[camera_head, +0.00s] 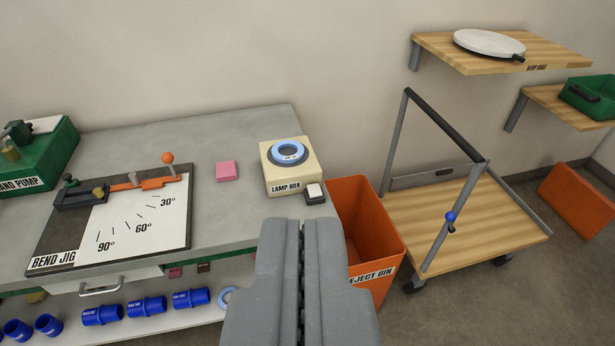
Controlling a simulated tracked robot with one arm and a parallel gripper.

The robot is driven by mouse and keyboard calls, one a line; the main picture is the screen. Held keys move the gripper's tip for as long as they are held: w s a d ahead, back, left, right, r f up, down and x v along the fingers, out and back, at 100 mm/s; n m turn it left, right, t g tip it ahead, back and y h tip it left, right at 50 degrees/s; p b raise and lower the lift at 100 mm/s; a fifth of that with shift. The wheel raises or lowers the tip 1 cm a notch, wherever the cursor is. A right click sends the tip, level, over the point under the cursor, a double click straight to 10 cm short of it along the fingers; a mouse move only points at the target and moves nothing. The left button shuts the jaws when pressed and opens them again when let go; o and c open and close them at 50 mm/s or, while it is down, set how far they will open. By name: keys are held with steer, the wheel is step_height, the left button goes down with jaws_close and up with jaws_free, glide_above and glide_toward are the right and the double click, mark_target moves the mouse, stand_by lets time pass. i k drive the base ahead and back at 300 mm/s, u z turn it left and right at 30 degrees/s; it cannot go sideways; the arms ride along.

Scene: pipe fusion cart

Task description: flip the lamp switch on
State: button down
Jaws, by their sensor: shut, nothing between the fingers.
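The cream lamp box (290,167), labelled LAMP BOX, stands near the right end of the grey workbench. A pale blue ring on a dark round base (288,153) sits on its top. At its front right corner is a small dark block with a white top (315,192), which looks like the switch; I cannot tell its on or off position. My gripper (301,225) is shut and empty. In the picture its tips lie below and slightly left of the white-topped block, apart from it.
A pink block (227,171) and the bend jig (120,221) lie left on the bench (190,134). The orange reject bin (364,221) stands at the bench's right end. A wooden-decked cart (480,222) is further right. Wall shelves (455,47) hang above.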

mark_target(314, 190)
steer(key=u, duration=0.1)
steer(key=i, duration=1.25)
steer(key=z, duration=0.25)
